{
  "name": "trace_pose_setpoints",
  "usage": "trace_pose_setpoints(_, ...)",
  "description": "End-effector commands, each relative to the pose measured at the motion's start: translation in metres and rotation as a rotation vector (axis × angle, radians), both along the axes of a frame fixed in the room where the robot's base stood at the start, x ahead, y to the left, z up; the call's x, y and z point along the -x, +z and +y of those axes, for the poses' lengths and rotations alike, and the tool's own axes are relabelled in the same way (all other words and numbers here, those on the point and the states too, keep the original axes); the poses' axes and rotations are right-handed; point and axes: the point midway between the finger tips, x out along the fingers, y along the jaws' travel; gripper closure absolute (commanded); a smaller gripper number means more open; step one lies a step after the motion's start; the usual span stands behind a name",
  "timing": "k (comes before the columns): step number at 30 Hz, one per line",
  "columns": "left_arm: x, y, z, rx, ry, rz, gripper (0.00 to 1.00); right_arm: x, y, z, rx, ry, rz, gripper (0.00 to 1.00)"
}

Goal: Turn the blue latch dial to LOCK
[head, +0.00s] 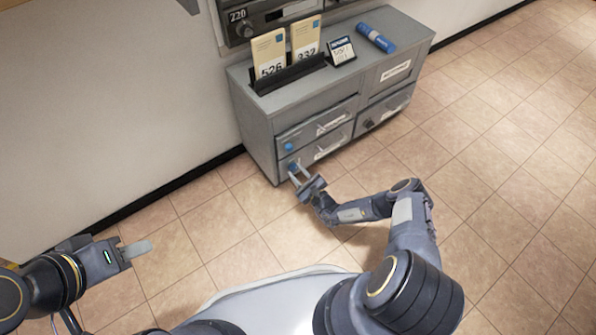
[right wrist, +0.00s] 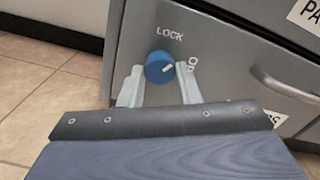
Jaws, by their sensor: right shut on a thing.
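The blue latch dial (right wrist: 158,66) is on a grey drawer front in the right wrist view. Its white mark points right and slightly down, toward a partly hidden label starting "OP". The word LOCK (right wrist: 170,33) is printed above the dial. My right gripper (right wrist: 160,84) is shut on the dial, one finger on each side.
On top are a black holder (head: 290,74) with numbered cards, a small sign (head: 341,50) and a blue cylinder (head: 376,38). A wall stands left; tiled floor is clear.

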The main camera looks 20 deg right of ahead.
Motion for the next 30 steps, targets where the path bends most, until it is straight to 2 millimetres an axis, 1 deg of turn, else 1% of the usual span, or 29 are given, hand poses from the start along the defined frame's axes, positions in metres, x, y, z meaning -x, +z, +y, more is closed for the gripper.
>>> trace_pose_setpoints(1,0.0,0.005,0.0,0.0,0.0,0.0,0.64,0.0,0.002,-0.001,0.044,-0.002,-0.014,0.93)
trace_pose_setpoints(3,0.0,0.009,0.0,0.0,0.0,0.0,0.64,0.0,0.002,0.0,0.104,-0.002,-0.036,0.93)
trace_pose_setpoints(15,0.0,0.025,0.0,0.0,0.0,0.0,0.64,0.0,0.001,-0.001,0.409,-0.001,-0.145,0.93)
trace_pose_setpoints(22,0.0,0.03,0.0,0.0,0.0,0.0,0.64,0.0,0.001,-0.001,0.512,-0.001,-0.184,0.93)
trace_pose_setpoints(30,0.0,0.032,0.0,0.0,0.0,0.0,0.64,0.0,0.0,-0.001,0.562,-0.001,-0.202,0.92)
